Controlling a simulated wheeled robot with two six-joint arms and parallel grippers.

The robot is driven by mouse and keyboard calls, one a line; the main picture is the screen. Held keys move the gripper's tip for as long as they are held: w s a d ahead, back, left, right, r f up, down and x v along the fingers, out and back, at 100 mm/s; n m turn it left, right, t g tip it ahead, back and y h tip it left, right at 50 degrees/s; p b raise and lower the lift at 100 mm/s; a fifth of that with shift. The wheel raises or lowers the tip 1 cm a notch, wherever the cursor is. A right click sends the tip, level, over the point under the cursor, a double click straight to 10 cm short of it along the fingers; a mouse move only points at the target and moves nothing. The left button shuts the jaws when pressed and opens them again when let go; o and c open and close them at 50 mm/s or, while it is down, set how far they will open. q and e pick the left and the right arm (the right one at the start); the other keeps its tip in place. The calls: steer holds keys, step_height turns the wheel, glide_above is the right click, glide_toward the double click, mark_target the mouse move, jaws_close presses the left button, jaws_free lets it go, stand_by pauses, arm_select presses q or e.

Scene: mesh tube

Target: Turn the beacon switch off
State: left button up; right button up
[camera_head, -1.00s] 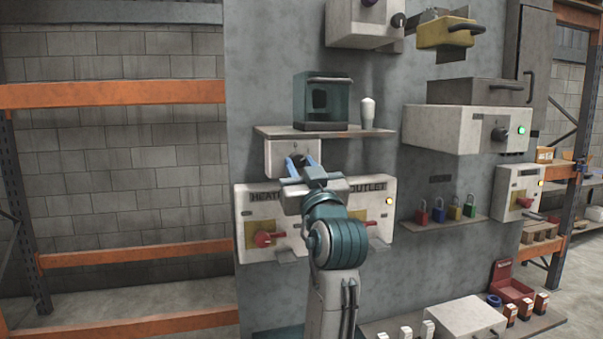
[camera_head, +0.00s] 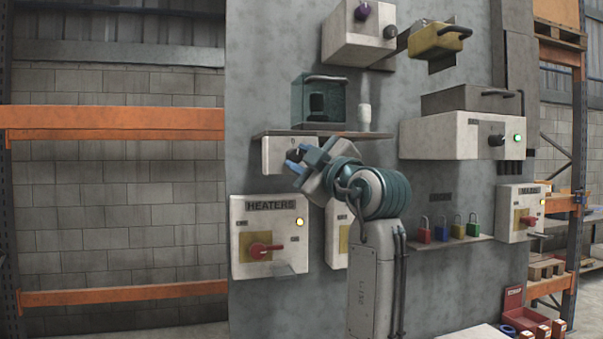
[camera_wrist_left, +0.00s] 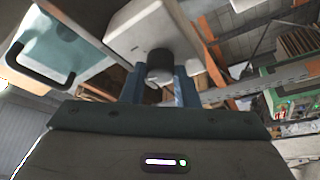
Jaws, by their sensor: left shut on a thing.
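A small white switch box (camera_head: 274,157) hangs under a wall shelf in the head view. It also shows in the left wrist view (camera_wrist_left: 135,32), with a dark round knob (camera_wrist_left: 160,64) on its face. My left gripper (camera_head: 296,159) is at the front of this box, its blue fingers tilted in the head view. In the left wrist view the fingers (camera_wrist_left: 160,85) stand on either side of the knob and are shut on it. The gripper hides much of the box front, so I cannot read a label or the knob's setting. My right gripper is in neither view.
The shelf (camera_head: 290,133) above holds a teal see-through case (camera_head: 320,98) and a white bulb-like piece (camera_head: 363,117). Below are a HEATERS box (camera_head: 270,215) with a red handle and a partly hidden box. Padlocks (camera_head: 450,232) stand on a ledge at right.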

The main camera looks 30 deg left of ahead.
arm_select(q)
steer(key=shift+w+r+n+g+b, duration=0.15)
steer(key=shift+n+g+b, duration=0.3)
steer(key=shift+n, duration=0.75)
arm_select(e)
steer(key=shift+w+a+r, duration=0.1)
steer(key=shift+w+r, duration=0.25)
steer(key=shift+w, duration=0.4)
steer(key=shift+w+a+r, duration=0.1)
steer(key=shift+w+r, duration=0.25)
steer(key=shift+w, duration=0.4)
arm_select(q)
steer(key=o, duration=0.8)
steer(key=shift+o, duration=0.8)
steer(key=shift+w+a, duration=0.1)
steer(key=shift+w, duration=0.1)
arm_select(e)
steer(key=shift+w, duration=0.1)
arm_select(q)
steer(key=shift+s, duration=0.1)
